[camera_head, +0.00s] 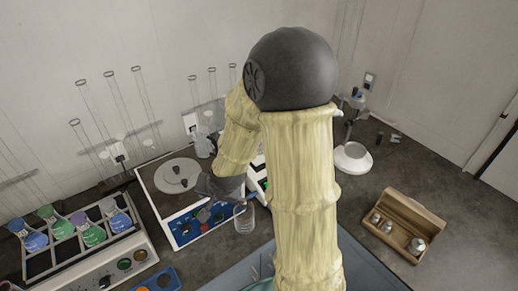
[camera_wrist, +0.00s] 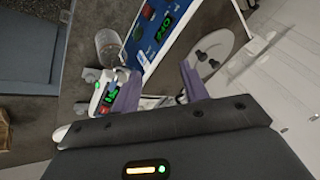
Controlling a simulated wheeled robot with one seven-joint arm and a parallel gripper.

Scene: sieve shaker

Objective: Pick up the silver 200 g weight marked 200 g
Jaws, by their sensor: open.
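An open wooden box (camera_head: 405,207) at the right of the head view holds several silver weights. The largest one (camera_head: 417,245) is at its near right end; smaller ones (camera_head: 375,217) are to its left. No marking is readable, so I cannot tell which is the 200 g weight. My gripper (camera_wrist: 160,90) is open in the wrist view, with its two purple fingers apart and nothing seen between them. It is over the bench equipment, well left of the box. In the head view my arm hides the fingers.
A blue-panelled device (camera_head: 183,232) with a round plate (camera_head: 178,174) carrying dark knobs stands left of my arm. A glass beaker (camera_head: 244,217) is beside it. A rack of coloured flasks (camera_head: 75,247) is at left. A white-based stand (camera_head: 352,158) stands behind the box. Bench around the box is clear.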

